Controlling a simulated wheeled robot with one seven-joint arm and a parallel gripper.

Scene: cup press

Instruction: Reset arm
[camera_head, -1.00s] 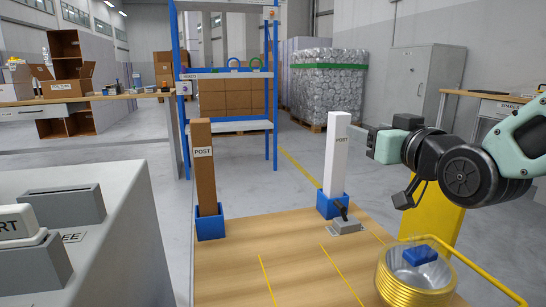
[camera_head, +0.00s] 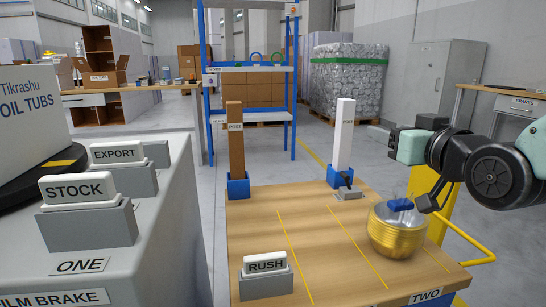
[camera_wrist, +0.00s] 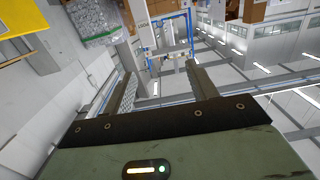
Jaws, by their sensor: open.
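My gripper (camera_head: 392,142) is at the right of the head view, raised above the wooden table (camera_head: 300,215) near its far right corner. In the wrist view its two fingers (camera_wrist: 160,88) stand apart with nothing between them. The wrist camera looks out over the hall, with floor, racks and roof lights in sight and no table object near the fingers. My arm comes in from the right edge, above a golden tub (camera_head: 395,238) with a blue block (camera_head: 400,205) at its top.
A brown post (camera_head: 236,145) and a white post (camera_head: 343,140) stand in blue bases at the table's back. A RUSH block (camera_head: 266,265) sits at the front. STOCK (camera_head: 77,188) and EXPORT (camera_head: 118,152) blocks stand on a grey cabinet at left. A yellow rail (camera_head: 480,245) runs at the right.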

